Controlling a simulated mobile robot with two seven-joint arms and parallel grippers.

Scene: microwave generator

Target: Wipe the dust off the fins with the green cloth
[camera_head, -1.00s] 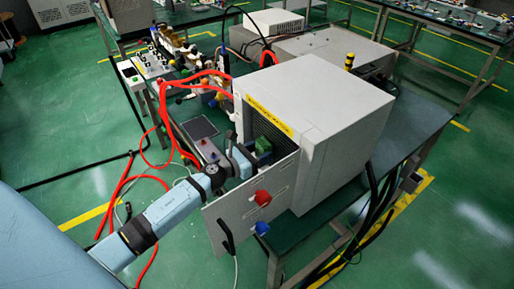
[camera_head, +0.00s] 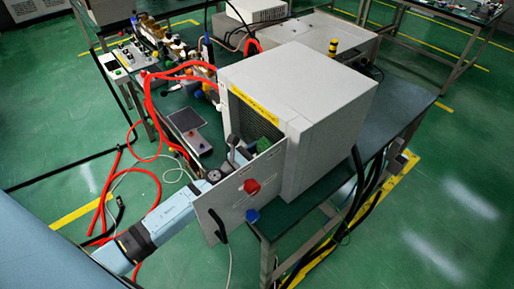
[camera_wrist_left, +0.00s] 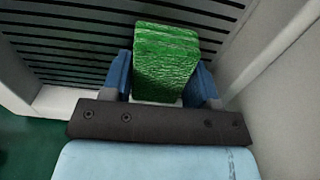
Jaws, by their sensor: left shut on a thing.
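The green cloth (camera_wrist_left: 166,60) is a thick folded pad with a wrinkled surface. My left gripper (camera_wrist_left: 164,72) is shut on it, a blue finger on each side. The dark horizontal fins (camera_wrist_left: 70,45) lie directly beyond the cloth in the left wrist view; I cannot tell whether the cloth touches them. In the head view the fins (camera_head: 243,117) show in the open front of the grey cabinet (camera_head: 305,95), and the cloth (camera_head: 264,143) shows as a small green patch there. The open door partly hides my left gripper. No dust is clearly visible. My right gripper is not in view.
The open grey door (camera_head: 243,193), with a red knob (camera_head: 252,186) and a blue knob (camera_head: 252,215), stands close beside my left arm. Red hoses (camera_head: 150,105) loop at the left. A pale cabinet wall (camera_wrist_left: 285,80) borders the fins on the right in the wrist view.

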